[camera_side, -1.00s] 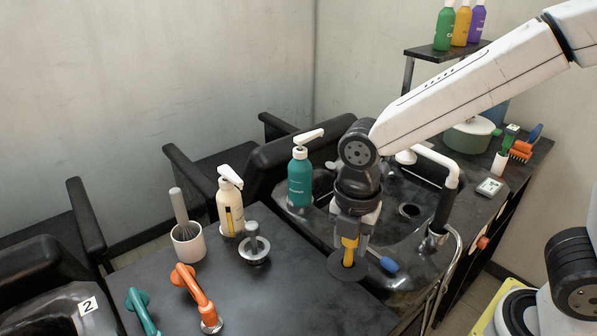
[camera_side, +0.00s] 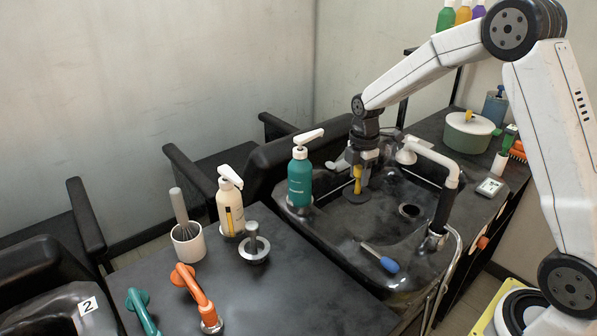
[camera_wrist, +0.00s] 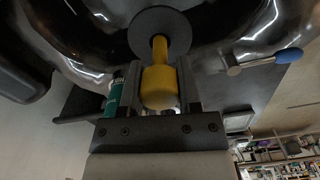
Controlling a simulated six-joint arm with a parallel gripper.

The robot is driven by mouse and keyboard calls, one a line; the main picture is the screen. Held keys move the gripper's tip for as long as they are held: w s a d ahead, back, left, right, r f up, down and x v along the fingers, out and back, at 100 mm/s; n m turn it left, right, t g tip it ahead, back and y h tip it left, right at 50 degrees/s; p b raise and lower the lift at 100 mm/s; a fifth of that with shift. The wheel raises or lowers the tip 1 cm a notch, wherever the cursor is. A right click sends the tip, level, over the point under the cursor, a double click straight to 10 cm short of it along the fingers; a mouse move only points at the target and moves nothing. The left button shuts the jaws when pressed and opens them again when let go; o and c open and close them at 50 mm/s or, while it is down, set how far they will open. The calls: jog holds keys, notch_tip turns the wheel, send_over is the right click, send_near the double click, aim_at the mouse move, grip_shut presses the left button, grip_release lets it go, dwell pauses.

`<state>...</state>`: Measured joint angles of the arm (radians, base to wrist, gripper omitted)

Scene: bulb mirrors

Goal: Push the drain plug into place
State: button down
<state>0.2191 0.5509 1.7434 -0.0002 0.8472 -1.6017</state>
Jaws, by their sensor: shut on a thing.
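My gripper (camera_side: 358,172) is shut on the yellow handle of what looks like the drain plug (camera_side: 357,196), a flat dark round disc. It holds the plug upright, disc down, at the back left of the black basin (camera_side: 340,228). I cannot tell whether the disc touches the basin. The round drain hole (camera_side: 409,210) is in the basin, to the right of and nearer the camera than the plug. In the wrist view the yellow handle (camera_wrist: 160,85) is between the fingers, with the disc (camera_wrist: 160,20) beyond it.
A white-and-black faucet (camera_side: 438,190) stands right of the drain hole. A teal pump bottle (camera_side: 300,182) stands left of the gripper. A metal knobbed piece (camera_side: 254,246) and an orange tap (camera_side: 196,290) are on the counter.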

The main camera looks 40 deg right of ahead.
jog(key=s+d+f+m, duration=0.1)
jog(key=d+f, duration=0.2)
jog(key=d, duration=0.5)
jog(key=s+d+f+m, duration=0.1)
jog(key=d+f+m, duration=0.1)
jog(key=d, duration=0.7)
jog(key=s+d+f+m, duration=0.1)
jog(key=d+f, duration=0.3)
jog(key=d, duration=0.5)
jog(key=shift+s+m, duration=0.25)
jog(key=shift+m, duration=0.45)
jog(key=shift+f, duration=0.25)
jog(key=shift+f, duration=2.7)
jog(key=shift+f, duration=1.35)
grip_release()
jog(key=shift+r, duration=0.2)
jog(key=shift+r, duration=2.7)
